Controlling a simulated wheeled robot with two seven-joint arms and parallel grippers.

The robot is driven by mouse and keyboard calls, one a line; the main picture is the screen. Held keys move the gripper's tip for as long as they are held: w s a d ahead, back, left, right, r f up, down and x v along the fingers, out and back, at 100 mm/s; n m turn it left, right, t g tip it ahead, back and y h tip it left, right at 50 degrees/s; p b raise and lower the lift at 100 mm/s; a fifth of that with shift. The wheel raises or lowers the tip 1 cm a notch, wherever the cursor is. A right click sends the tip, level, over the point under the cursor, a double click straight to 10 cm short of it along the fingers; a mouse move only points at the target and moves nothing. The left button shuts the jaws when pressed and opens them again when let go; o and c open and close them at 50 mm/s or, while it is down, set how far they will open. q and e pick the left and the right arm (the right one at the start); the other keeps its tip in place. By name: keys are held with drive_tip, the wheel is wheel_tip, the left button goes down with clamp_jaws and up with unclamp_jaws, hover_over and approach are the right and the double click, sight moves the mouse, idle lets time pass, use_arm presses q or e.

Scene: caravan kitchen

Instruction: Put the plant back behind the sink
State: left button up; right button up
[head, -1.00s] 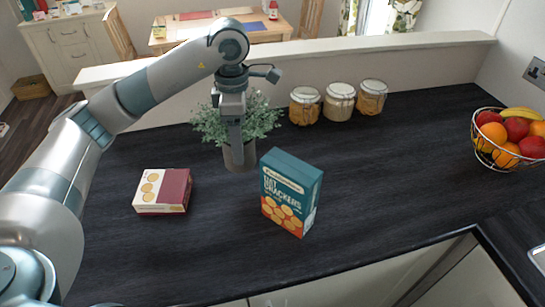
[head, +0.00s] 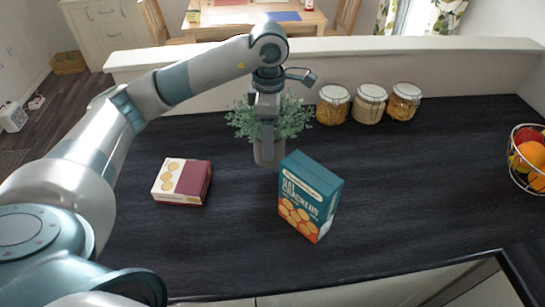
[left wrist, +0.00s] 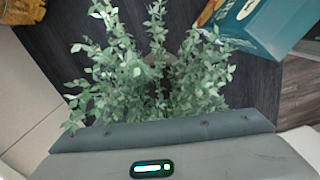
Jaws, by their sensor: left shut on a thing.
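The plant is a bushy green herb (head: 292,117) in a grey pot (head: 268,152), upright at the back of the dark worktop, left of the jars. My left gripper (head: 268,145) comes down from above and is shut on the plant's pot. Its finger covers part of the pot in the head view. In the left wrist view the leaves (left wrist: 165,75) fill the middle and hide the pot and the grip. I cannot tell whether the pot touches the worktop. My right gripper is in neither view.
A cracker box (head: 308,197) stands just right of and in front of the pot. A cream and maroon box (head: 182,182) lies to the left. A fruit basket (head: 515,165) is far right. Worktop between is clear.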

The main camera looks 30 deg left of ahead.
use_arm(q)
wheel_tip(320, 180, down, 2)
drive_tip(key=shift+s+f+p, duration=0.1)
drive_tip(key=shift+p, duration=0.3)
drive_tip(key=shift+f, duration=0.5)
drive_tip(key=shift+f, duration=0.1)
drive_tip(key=shift+f+p, duration=0.3)
drive_tip(key=shift+f, duration=0.05)
wheel_tip(320, 180, down, 2)
drive_tip(key=shift+f+p, duration=0.25)
drive_tip(key=shift+p, duration=0.25)
drive_tip(key=shift+f, duration=0.2)
drive_tip(key=shift+f, duration=0.1)
drive_tip(key=o, duration=1.5)
